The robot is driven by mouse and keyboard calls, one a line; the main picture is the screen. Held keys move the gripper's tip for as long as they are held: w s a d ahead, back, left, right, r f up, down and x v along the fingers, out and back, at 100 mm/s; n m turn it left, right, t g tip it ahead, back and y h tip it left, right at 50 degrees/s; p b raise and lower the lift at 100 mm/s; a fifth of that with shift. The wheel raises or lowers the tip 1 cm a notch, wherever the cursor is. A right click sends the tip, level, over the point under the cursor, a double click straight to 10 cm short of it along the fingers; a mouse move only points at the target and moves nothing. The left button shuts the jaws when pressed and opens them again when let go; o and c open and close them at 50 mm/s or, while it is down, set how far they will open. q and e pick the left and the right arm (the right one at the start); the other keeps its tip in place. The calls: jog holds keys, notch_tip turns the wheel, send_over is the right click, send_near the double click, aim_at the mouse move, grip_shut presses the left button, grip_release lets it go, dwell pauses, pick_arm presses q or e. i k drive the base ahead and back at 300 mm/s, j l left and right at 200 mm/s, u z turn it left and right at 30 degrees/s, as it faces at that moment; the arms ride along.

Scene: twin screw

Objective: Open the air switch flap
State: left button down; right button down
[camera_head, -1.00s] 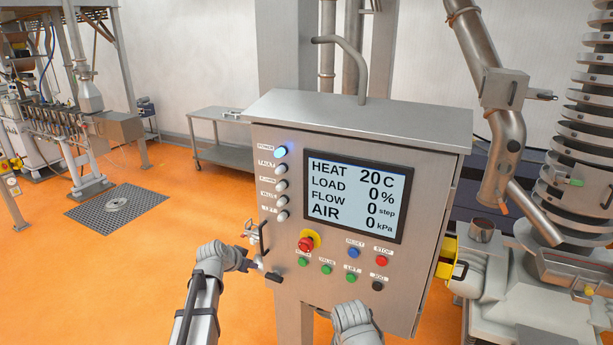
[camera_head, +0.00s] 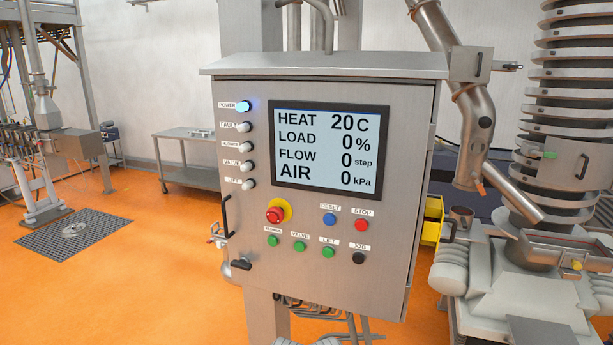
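A grey control cabinet (camera_head: 322,255) stands in the middle, its front door shut. Its screen (camera_head: 328,148) reads HEAT 20 C, LOAD 0 %, FLOW 0 step and AIR 0 kPa. A small metal fitting with a bit of red (camera_head: 217,236) sticks out at the cabinet's lower left side, partly hidden by the cabinet. I cannot tell whether it holds the air switch flap.
The door also bears a red emergency knob (camera_head: 275,213) on yellow and several buttons. A yellow box (camera_head: 432,222) is at the cabinet's right side, beside large machinery (camera_head: 556,255). A metal table (camera_head: 187,170) stands behind to the left.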

aim_at(430, 232)
jog(key=k+l+z, duration=0.1)
jog(key=l, duration=1.35)
jog(key=k+z, duration=0.05)
